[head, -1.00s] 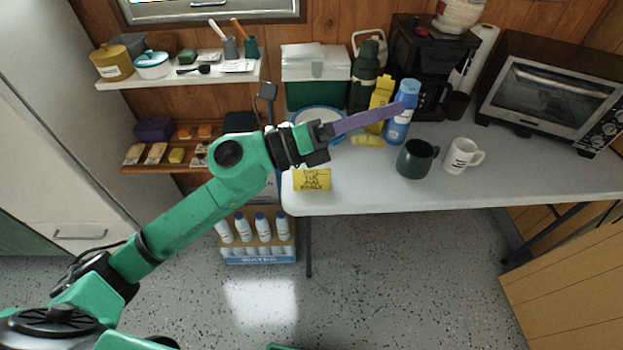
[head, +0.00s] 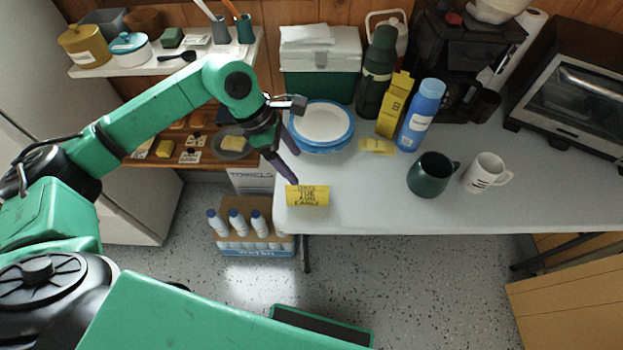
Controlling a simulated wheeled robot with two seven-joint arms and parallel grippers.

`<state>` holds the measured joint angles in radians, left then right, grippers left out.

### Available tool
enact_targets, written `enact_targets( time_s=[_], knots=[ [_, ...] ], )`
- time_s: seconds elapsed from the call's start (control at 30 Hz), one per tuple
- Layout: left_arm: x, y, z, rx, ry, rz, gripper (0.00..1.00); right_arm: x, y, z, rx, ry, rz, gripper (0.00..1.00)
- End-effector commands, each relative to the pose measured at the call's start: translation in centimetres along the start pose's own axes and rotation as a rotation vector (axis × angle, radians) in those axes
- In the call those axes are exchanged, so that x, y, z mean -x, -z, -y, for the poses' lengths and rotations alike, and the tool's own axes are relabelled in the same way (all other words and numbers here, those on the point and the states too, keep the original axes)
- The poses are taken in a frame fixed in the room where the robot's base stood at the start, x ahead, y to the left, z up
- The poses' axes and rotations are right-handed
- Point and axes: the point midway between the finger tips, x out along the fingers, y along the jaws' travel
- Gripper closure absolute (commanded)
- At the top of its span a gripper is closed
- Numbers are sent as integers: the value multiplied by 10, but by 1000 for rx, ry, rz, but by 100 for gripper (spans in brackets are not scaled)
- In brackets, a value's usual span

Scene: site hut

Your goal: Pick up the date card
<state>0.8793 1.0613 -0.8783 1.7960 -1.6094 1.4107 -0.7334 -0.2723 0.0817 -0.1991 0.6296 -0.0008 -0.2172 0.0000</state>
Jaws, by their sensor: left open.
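The date card (head: 307,196) is a yellow card with dark lettering at the front left edge of the grey table (head: 375,205). It stands propped or lies tilted; I cannot tell which. My left gripper (head: 287,160) is above and just behind the card, its purple fingers pointing down and toward it. It is open with nothing between its fingers, and appears apart from the card. My right gripper does not show.
Blue-rimmed plates (head: 322,126) sit close behind the gripper. A yellow box (head: 394,104), a blue bottle (head: 421,115), a green mug (head: 431,174) and a white mug (head: 486,172) stand further right. The table right of the card is clear.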

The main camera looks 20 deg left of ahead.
Motion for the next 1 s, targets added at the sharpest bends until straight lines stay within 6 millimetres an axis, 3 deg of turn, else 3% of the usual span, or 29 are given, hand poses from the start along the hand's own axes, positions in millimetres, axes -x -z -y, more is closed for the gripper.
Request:
enact_targets(
  time_s=[0.1, 0.23, 0.37, 0.5, 0.6, 1.0],
  knots=[
    [-30, -2, 2, 1, 7, 2, 16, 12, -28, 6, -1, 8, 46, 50],
    [-60, -2, 2, 1, 5, 3, 16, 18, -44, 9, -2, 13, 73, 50],
    [-76, -2, 2, 0, 5, 3, 16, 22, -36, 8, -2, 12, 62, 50],
    [-100, -1, 5, 2, 6, 3, 16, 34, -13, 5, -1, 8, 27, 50],
    [-118, 0, 4, 1, 3, 4, 16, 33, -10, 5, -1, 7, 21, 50],
    [-125, 1, 3, 1, 1, 4, 16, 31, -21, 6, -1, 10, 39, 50]
  ],
)
